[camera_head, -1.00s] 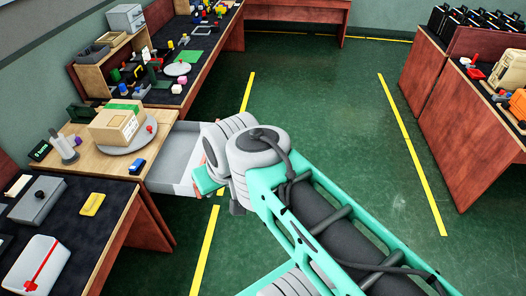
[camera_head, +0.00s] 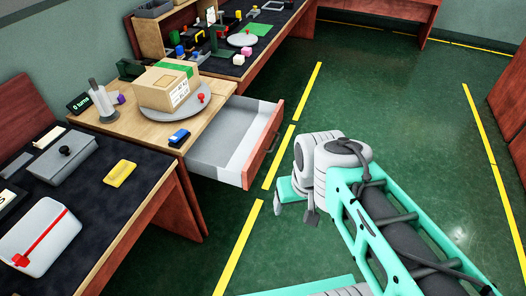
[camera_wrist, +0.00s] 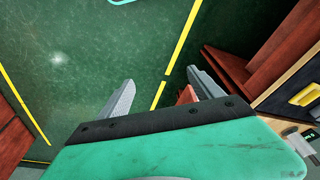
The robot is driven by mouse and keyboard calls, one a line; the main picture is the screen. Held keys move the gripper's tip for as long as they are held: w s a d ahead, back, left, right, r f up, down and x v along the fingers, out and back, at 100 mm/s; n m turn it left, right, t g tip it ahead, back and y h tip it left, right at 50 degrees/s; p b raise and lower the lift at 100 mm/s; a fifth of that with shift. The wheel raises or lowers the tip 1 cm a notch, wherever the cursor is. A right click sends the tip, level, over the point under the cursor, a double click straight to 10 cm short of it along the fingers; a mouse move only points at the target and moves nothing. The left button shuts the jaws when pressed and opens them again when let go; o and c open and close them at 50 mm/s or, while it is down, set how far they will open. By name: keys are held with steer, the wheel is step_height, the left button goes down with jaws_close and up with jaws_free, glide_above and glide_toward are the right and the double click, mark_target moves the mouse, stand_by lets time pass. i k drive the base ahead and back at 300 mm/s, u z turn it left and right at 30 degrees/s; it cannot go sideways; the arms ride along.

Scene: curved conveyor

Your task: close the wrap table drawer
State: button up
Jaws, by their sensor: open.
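The wrap table drawer (camera_head: 222,150) sticks out of the wooden wrap table (camera_head: 137,128) in the head view. It is open, with a grey, empty-looking inside and a reddish-brown front (camera_head: 264,150). My arm's end stands to the right of the drawer front, with a visible gap in the picture. My gripper (camera_wrist: 161,75) has its two grey fingers wide apart in the wrist view. A small reddish-brown piece (camera_wrist: 187,95) shows beside the right finger; I cannot tell whether it is the drawer front.
A cardboard box (camera_head: 168,87) sits on a round grey plate on the wrap table, beside a blue item (camera_head: 179,137). A dark-topped bench (camera_head: 100,180) adjoins at the front left. Green floor with yellow lines lies clear around the drawer and my arm.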

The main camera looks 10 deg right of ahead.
mark_target(232, 147)
steer(key=k, duration=0.35)
steer(key=u, duration=1.45)
steer(key=i, duration=0.8)
steer(key=z, duration=0.5)
steer(key=i, duration=0.75)
steer(key=z, duration=0.8)
